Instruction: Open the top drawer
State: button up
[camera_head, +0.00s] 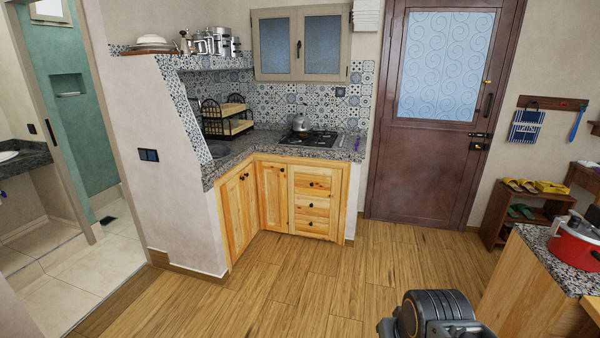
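The top drawer (326,176) is a light wooden front with dark knobs, at the top of a drawer stack in the corner kitchen cabinet. It looks shut, flush with the fronts below it. The lower drawer fronts (322,215) also look shut. A dark, rounded part of my arm shows at the bottom right of the head view, well in front of the cabinet. My gripper's fingers do not show.
A granite counter (345,153) with a stove (310,138) tops the cabinet. A brown door (430,150) stands to its right. A wooden counter with a red pot (574,250) is at the right. The wooden floor (310,285) before the drawers is clear.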

aim_at(311, 185)
jog(key=u, duration=0.8)
jog(key=i, duration=4.3)
jog(key=z, duration=0.7)
jog(key=i, duration=0.25)
jog(key=z, duration=0.3)
